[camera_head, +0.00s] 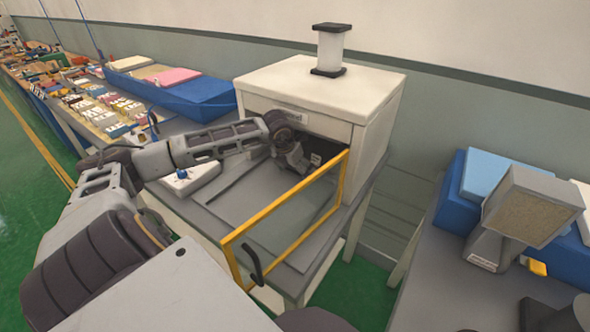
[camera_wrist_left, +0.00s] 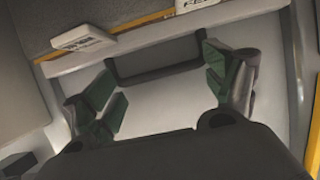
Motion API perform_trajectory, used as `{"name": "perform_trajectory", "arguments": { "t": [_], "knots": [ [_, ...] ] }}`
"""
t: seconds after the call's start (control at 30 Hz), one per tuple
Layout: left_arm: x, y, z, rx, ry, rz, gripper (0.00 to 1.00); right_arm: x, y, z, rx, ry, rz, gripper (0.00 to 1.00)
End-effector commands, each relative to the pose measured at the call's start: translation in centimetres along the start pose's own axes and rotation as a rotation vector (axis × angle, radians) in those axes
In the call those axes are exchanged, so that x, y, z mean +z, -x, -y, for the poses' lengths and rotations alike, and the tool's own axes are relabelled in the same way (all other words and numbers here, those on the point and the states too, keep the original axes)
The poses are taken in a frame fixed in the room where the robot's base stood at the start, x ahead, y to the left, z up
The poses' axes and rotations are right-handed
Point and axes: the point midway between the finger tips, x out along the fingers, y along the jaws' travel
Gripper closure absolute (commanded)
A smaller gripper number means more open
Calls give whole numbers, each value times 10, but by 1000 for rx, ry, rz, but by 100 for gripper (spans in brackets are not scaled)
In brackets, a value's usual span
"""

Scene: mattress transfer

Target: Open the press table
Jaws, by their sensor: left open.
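The press (camera_head: 300,85) is a cream box with a dark opening at its front. A grey flat surface (camera_head: 225,190) with dark rails extends in front of the opening. My left gripper (camera_head: 303,160) reaches into the opening, partly hidden by its own wrist. In the left wrist view, the open left gripper (camera_wrist_left: 160,78) has its green-padded fingers on either side of a dark handle-like bar (camera_wrist_left: 155,73) on a pale panel. I cannot tell whether they touch the bar. My right gripper is not in view.
A yellow-framed clear door (camera_head: 285,205) with a black handle stands swung out at the press's right side. A small white control box (camera_head: 188,180) sits left of the press. A blue tray (camera_head: 195,98) lies behind it. A side table (camera_head: 440,270) stands right.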

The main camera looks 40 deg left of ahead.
Motion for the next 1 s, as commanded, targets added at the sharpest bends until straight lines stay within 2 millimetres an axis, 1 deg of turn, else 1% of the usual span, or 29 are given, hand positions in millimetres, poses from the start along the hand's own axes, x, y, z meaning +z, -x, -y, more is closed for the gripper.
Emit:
{"name": "perform_trajectory", "arguments": {
  "t": [0.03,0.07,0.27,0.5,1.0],
  "knots": [
    [0,0,0,0,0,0,28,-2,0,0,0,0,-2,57],
    [0,0,0,0,0,0,32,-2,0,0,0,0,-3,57],
    [0,0,0,0,-1,0,58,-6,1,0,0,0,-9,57],
    [0,0,0,0,-5,1,88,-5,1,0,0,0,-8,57],
    [-1,0,2,-3,-9,0,94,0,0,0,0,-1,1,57]
  ]
}}
